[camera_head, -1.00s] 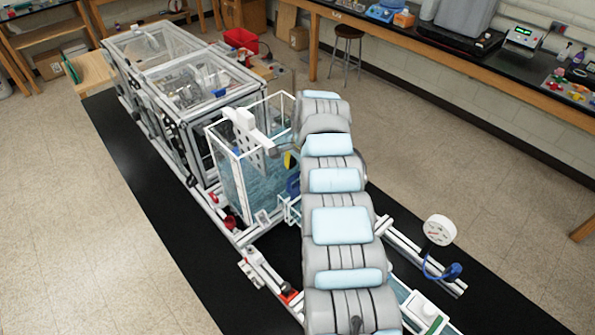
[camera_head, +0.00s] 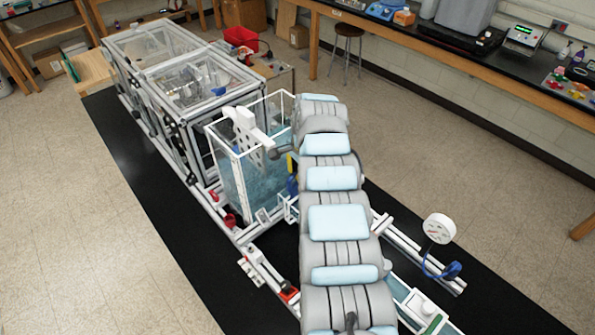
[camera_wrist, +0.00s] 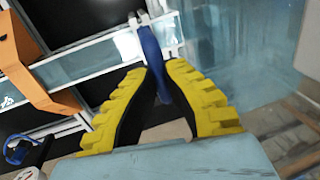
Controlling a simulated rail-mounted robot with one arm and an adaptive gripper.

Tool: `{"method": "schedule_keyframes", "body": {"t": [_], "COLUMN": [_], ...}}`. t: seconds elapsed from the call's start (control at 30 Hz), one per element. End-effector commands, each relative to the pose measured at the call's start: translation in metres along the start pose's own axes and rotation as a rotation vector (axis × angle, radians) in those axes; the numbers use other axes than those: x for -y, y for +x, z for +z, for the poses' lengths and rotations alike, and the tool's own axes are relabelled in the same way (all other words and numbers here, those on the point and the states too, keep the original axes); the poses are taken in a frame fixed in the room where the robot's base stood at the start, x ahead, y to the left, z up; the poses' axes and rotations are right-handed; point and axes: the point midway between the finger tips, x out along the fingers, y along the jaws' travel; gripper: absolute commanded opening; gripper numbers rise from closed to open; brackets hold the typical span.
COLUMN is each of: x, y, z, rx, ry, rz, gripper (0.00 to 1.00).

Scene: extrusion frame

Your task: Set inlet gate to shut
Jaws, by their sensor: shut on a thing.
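In the wrist view, my gripper (camera_wrist: 157,72) has yellow, ridged fingers that are closed around a slim blue handle (camera_wrist: 151,48). The handle's upper part shows above the fingertips, in front of a pale bracket at the edge of a clear tank. In the head view, a little yellow of my gripper (camera_head: 291,163) shows at the left edge of my arm, with the blue handle (camera_head: 292,186) just below it. My arm hides the rest. I cannot tell from these views whether the inlet gate is shut.
The clear water tank (camera_head: 232,182) stands left of my arm, with a white perforated bracket (camera_head: 247,136) over it. An orange part (camera_wrist: 30,65) is at the wrist view's left. A gauge (camera_head: 439,228) stands on the right rail. Framed boxes (camera_head: 187,82) stand behind.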

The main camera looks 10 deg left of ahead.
Motion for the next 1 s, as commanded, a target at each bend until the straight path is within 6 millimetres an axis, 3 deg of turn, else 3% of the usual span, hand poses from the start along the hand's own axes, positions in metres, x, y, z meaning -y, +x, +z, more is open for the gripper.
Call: {"method": "schedule_keyframes", "body": {"t": [0.17,0.43,0.73,0.77,0.83,1.0], "x": [-0.002,-0.009,-0.011,-0.011,-0.011,-0.010], "y": [0.009,0.050,0.053,0.053,0.053,0.052], "z": [0.001,0.000,0.000,0.000,0.000,0.000], "rx": [0.002,0.000,-0.001,-0.001,-0.001,-0.001], "ry": [0.000,0.000,0.000,0.000,0.000,0.000], "rz": [0.000,-0.001,0.000,0.000,0.000,0.000], "gripper": [0.00,0.00,0.00,0.20,0.40,0.43]}}
